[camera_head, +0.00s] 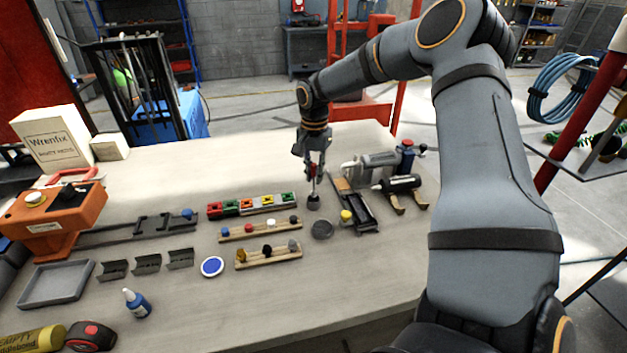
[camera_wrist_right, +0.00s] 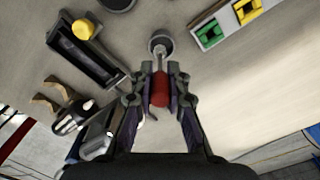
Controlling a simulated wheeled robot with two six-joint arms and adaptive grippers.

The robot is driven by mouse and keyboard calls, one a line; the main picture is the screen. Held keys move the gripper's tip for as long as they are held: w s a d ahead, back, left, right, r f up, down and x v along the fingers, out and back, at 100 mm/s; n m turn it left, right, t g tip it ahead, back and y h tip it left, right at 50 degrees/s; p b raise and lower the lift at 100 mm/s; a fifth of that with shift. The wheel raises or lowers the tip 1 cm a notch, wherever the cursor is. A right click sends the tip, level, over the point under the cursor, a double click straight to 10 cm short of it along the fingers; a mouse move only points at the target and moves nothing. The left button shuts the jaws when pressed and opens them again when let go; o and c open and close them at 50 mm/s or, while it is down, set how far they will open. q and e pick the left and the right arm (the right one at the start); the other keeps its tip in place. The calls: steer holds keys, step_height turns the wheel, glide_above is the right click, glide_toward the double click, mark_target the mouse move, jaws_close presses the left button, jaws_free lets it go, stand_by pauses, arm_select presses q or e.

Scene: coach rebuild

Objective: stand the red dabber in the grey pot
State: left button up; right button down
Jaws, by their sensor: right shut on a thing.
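My right gripper (camera_head: 313,171) hangs over the middle of the bench. In the right wrist view the gripper (camera_wrist_right: 160,76) is shut on the red dabber (camera_wrist_right: 160,94), with the red part between its fingers. The grey pot (camera_head: 313,203) stands on the bench directly under the gripper. In the right wrist view the pot (camera_wrist_right: 151,39) lies just beyond the fingertips, and the dabber's thin end points at its mouth. I cannot tell whether that end is inside the pot or just above it. My left gripper is not in view.
A dark round dish (camera_head: 321,229) sits just in front of the pot. A black tray (camera_head: 364,217) is to the right, and a row of coloured blocks (camera_head: 251,204) to the left. Two wooden racks (camera_head: 262,231) hold small knobbed pieces. Bare bench lies at the front.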

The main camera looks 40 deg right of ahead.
mark_target(314, 187)
step_height(314, 187, down, 3)
steer(key=shift+w+f+p, duration=0.1)
steer(key=shift+p, duration=0.2)
steer(key=shift+w+f, duration=0.1)
steer(key=shift+f, duration=0.1)
steer(key=shift+f+b, duration=0.15)
steer(key=shift+b, duration=0.2)
steer(key=c, duration=1.3)
jaws_free()
steer(key=shift+c, duration=0.2)
step_height(314, 187, up, 12)
steer(key=shift+r+b, duration=0.25)
steer(key=shift+b, duration=0.05)
